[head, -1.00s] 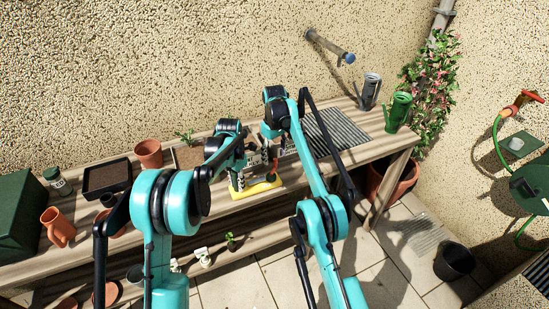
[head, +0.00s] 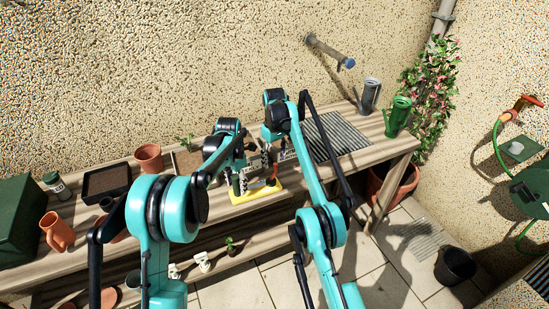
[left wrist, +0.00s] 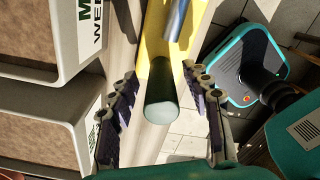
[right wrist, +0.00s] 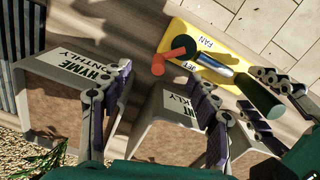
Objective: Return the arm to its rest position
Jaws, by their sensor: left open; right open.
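My left gripper (left wrist: 160,76) is open, with its fingers on either side of a dark green tool handle (left wrist: 162,112) on a metal shaft. I cannot tell whether they touch it. The tool lies over a yellow tray (right wrist: 192,44), which also shows in the head view (head: 258,194). An orange-red piece (right wrist: 175,54) stands by the shaft's far end. My right gripper (right wrist: 166,76) is open, near two labelled planters, the thyme one (right wrist: 60,85) and another (right wrist: 165,105). No held thing shows in it. In the head view both grippers are close together above the bench, partly hidden by my arms.
The wooden bench (head: 215,207) runs along the wall. A slatted panel (head: 335,135) and two watering cans, grey (head: 369,96) and green (head: 398,117), stand right.

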